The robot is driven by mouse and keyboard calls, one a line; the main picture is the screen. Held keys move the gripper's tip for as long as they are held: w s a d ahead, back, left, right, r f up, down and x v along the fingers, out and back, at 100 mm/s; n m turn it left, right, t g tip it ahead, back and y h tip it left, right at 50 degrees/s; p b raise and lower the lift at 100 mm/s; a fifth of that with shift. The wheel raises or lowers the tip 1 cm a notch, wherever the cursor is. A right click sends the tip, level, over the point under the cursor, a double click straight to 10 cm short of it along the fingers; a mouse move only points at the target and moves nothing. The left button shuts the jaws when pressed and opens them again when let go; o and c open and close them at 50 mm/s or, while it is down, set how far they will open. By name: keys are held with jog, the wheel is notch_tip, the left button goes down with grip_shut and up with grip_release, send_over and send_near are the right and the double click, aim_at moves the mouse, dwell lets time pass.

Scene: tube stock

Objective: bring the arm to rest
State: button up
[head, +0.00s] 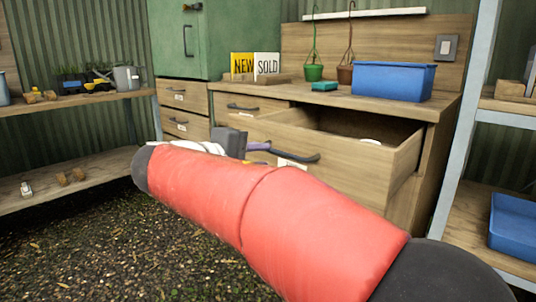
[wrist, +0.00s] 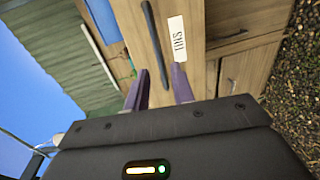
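My gripper (wrist: 161,75) is open in the wrist view, its two purple fingers apart with nothing gripped between them. The dark bar handle (wrist: 152,35) of a drawer lies ahead, its near end showing between the fingers. In the head view my gripper (head: 260,148) is small and partly hidden behind my red arm, close to the left of that handle (head: 299,157). The wide wooden drawer (head: 350,162) is pulled open, with a white item (head: 370,141) inside. I cannot tell whether a finger touches the handle.
A blue bin (head: 393,82), two hanging pots and yellow and white signs (head: 255,66) stand on the worktop. A green cabinet (head: 180,40) stands behind. Shelves flank left (head: 75,102) and right. The gravel floor (head: 100,240) at left is clear.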

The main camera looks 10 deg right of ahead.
jog(key=shift+s, duration=0.15)
jog(key=s+d+f+m+g+y+p, duration=0.1)
jog(key=s+d+f+g+y+p, duration=0.2)
jog(key=s+d, duration=0.3)
jog(key=s+f+m+y+p, duration=0.3)
jog(key=s+f+y, duration=0.1)
jog(key=s, duration=0.5)
jog(key=s+d+f+m+g+y+p, duration=0.1)
jog(key=s+f+m+y+p, duration=0.2)
jog(key=s+f+y, duration=0.2)
jog(key=shift+s+d+f+m, duration=0.25)
jog(key=shift+s+f, duration=0.6)
jog(key=shift+s, duration=1.05)
